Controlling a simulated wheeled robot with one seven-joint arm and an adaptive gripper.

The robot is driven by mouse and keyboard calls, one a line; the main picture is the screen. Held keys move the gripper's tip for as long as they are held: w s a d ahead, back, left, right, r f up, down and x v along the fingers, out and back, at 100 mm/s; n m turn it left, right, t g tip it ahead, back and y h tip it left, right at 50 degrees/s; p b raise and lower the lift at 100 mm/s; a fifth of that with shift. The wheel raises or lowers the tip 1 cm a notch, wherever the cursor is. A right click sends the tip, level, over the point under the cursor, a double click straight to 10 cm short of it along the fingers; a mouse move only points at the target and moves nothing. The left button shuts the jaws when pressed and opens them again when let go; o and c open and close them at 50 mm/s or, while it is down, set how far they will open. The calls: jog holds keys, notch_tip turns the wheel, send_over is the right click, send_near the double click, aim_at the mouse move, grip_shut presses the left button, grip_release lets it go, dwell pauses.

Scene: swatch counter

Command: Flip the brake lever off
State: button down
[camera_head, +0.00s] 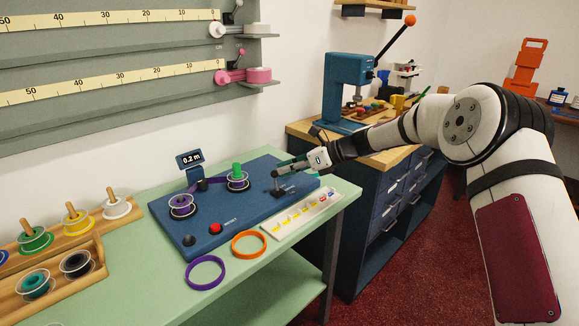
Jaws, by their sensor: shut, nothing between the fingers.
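The blue winding machine (215,228) lies on the pale green counter. A small dark brake lever (277,188) stands on its right part, beside small white lettering. My gripper (279,168) reaches in from the right and is shut and empty. Its fingertips are right at the top of the lever; I cannot tell whether they touch it. The fingers partly cover the lever's upper end, so which way it is flipped is unclear. A purple spool (182,205) and a spool with a green knob (237,178) sit on the machine, below a display (190,158) reading 0.2 m.
A red button (215,228) and a black knob (189,240) are on the machine's front. A white tray (300,215), an orange ring (249,244) and a purple ring (205,272) lie in front. Wooden spool racks (62,245) stand left. A blue lever press (345,90) stands behind.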

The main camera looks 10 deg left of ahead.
jog(key=shift+w+a+h, duration=0.1)
jog(key=shift+a+h, duration=0.05)
jog(key=shift+h, duration=0.15)
jog(key=shift+r+p, duration=0.35)
jog(key=shift+r, duration=0.45)
jog(key=w+p+v, duration=0.1)
jog(key=p+v, duration=0.2)
jog(key=v, duration=1.1)
jog(key=shift+s+r, duration=0.2)
jog(key=shift+r, duration=0.15)
